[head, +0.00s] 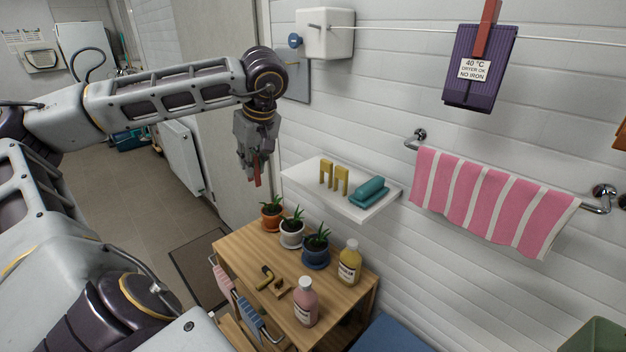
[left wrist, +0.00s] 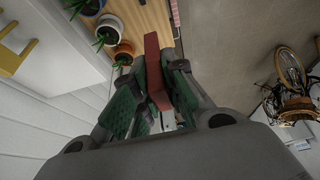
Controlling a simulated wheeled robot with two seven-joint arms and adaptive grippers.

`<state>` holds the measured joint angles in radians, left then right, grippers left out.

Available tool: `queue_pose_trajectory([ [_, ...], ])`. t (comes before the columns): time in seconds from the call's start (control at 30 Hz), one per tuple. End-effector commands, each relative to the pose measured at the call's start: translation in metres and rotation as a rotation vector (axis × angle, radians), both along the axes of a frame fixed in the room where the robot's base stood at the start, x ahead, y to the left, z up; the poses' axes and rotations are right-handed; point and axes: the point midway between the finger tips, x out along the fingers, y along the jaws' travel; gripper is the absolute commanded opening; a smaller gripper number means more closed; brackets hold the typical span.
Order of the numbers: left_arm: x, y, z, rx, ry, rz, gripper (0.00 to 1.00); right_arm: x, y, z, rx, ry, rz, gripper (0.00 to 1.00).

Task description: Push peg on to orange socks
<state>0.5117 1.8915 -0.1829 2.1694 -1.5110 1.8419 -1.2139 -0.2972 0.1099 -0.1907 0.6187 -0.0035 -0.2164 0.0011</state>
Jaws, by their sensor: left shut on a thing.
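My left gripper (head: 254,172) hangs pointing down, left of the white shelf, and is shut on a red peg (head: 257,182). In the left wrist view the red peg (left wrist: 154,68) sits between the green finger pads (left wrist: 150,100) and sticks out beyond them. At the right edge of the head view an orange thing (head: 621,136), perhaps the orange socks, is mostly cut off below the line. My right gripper is not in view.
A white shelf (head: 310,179) holds yellow pieces (head: 333,178) and a teal object (head: 370,190). Below, a wooden table (head: 245,250) carries potted plants and bottles (head: 305,303). A pink striped towel (head: 490,198) hangs on a wall rail. The clothesline (head: 400,30) runs along the wall.

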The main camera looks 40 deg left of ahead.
Motion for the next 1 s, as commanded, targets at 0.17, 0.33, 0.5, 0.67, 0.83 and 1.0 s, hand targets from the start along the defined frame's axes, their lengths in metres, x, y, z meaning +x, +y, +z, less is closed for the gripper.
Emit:
queue_pose_trajectory([
  [0.17, 0.000, 0.000, 0.000, 0.000, 0.000, -0.001, 0.05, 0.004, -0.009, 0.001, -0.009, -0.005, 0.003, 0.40],
  [0.33, 0.003, 0.000, 0.000, 0.000, 0.002, -0.001, 0.05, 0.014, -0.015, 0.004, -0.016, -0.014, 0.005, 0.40],
  [0.5, 0.009, 0.000, 0.001, 0.000, 0.002, -0.001, 0.05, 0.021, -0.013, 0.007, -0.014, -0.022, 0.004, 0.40],
  [0.67, 0.014, -0.001, 0.001, 0.000, 0.003, -0.001, 0.05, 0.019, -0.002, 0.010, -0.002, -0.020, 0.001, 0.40],
  [0.83, 0.020, -0.001, 0.001, 0.001, 0.003, -0.001, 0.05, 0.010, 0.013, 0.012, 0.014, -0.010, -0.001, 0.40],
  [1.0, 0.026, -0.002, 0.000, 0.000, 0.002, -0.001, 0.05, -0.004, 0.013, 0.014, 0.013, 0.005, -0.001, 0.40],
])
